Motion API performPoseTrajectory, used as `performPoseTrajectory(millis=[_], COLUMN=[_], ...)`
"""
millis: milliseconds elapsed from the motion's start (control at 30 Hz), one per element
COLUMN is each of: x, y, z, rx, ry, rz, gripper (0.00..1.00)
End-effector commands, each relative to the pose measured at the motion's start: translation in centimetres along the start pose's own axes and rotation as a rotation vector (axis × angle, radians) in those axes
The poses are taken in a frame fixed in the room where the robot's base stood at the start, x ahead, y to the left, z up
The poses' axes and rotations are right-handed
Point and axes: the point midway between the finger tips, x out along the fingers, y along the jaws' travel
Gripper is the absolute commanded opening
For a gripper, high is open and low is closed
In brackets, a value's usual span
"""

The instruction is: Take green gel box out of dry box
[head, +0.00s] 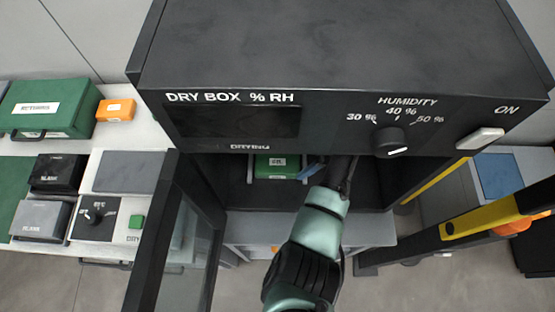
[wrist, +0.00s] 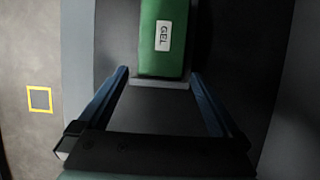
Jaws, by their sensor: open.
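The green gel box (wrist: 163,55) bears a white label reading GEL and sits inside the dry box in the wrist view. In the head view the green gel box (head: 277,167) shows just under the front panel of the dry box (head: 330,60). My gripper (wrist: 157,75) is open, with one blue finger toward each side of the box's near end and empty space between them. The fingertips are beside or just short of the box; contact cannot be told. In the head view my arm reaches into the dry box opening.
The dry box's glass door (head: 180,240) stands open left of my arm. A white table (head: 125,165) at left holds a large green case (head: 48,108), a small orange box (head: 116,110) and dark and grey boxes. A yellow and black bar (head: 490,217) crosses the right.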

Motion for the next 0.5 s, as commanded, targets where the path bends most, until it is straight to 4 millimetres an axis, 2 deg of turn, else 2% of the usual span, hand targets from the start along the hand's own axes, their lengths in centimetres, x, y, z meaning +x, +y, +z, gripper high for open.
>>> performPoseTrajectory(millis=[167, 300, 400, 500], x=[0.7, 1.7, 3.6, 4.5], y=[0.1, 0.1, 0.1, 0.1], z=[2.1, 4.6, 4.2, 4.2], rx=[-0.004, -0.005, 0.0, 0.0], ry=[0.0, 0.001, -0.001, 0.0], rz=[0.003, 0.003, 0.005, 0.003], gripper=[1.0, 1.0, 1.0, 1.0])
